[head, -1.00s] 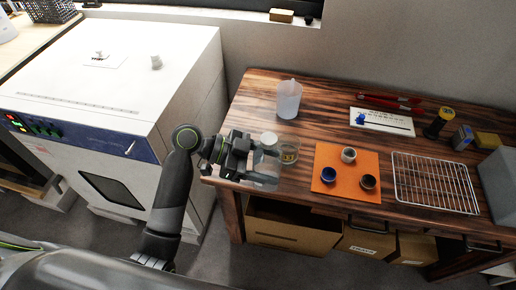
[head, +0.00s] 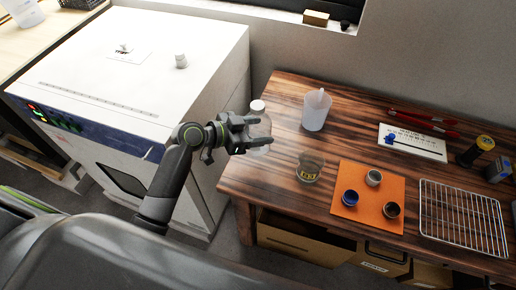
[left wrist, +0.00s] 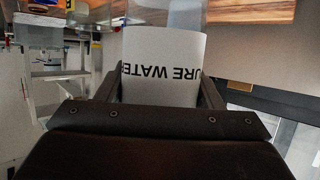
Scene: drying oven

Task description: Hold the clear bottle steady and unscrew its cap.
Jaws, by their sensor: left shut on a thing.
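The clear bottle (head: 260,131) with a white cap (head: 257,106) is upright in my left gripper (head: 252,131), near the left edge of the wooden table. My left gripper is shut around its body. In the left wrist view the bottle's white label (left wrist: 160,72) reads "URE WATE" between the two fingers; the cap is out of that view. The cap sits on the bottle's neck. My right gripper is not in view.
A glass beaker (head: 310,167) and a translucent jug (head: 316,110) stand on the wooden table (head: 275,150) right of the bottle. An orange mat (head: 371,217) holds small cups, beside a wire rack (head: 462,215). The white oven (head: 130,60) stands at left.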

